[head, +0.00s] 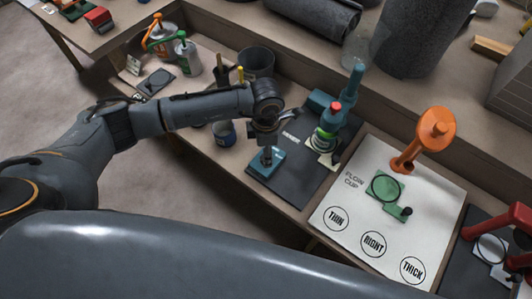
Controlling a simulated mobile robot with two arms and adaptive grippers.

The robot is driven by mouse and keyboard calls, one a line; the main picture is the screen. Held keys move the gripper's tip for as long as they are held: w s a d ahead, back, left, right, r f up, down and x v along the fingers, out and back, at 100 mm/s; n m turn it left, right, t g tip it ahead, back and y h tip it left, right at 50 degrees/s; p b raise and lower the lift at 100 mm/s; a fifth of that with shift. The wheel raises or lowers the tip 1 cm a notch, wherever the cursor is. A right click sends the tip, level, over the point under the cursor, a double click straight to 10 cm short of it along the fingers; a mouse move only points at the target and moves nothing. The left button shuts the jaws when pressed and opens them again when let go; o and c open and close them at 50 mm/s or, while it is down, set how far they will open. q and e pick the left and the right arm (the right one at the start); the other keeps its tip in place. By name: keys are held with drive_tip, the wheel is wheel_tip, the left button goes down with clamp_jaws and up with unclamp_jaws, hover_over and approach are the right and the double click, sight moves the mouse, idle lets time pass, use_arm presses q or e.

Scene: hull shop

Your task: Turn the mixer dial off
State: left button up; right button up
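A teal mixer (345,122) with a red-topped, green-banded part stands on a dark mat (298,178). In front of it on the mat is a small teal box (262,168) with an upright knob, which looks like the dial; its setting is too small to read. My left gripper (268,138) comes in from the left and hangs just above this knob. Its fingers are small and partly hidden, so I cannot tell whether they touch the knob or how far they are apart. My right gripper is out of view.
A white board (335,190) marked THIN, RIGHT and THICK lies to the right, with an orange stand (432,132) and a green piece (383,186). A red device (520,222) is at the far right.

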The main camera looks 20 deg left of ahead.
use_arm(q)
drive_tip(key=shift+f, duration=1.3)
drive_tip(key=c, duration=1.2)
drive_tip(key=shift+o, duration=0.2)
drive_tip(key=shift+n, duration=0.3)
drive_tip(key=n, duration=0.4)
drive_tip(key=shift+n, duration=2.7)
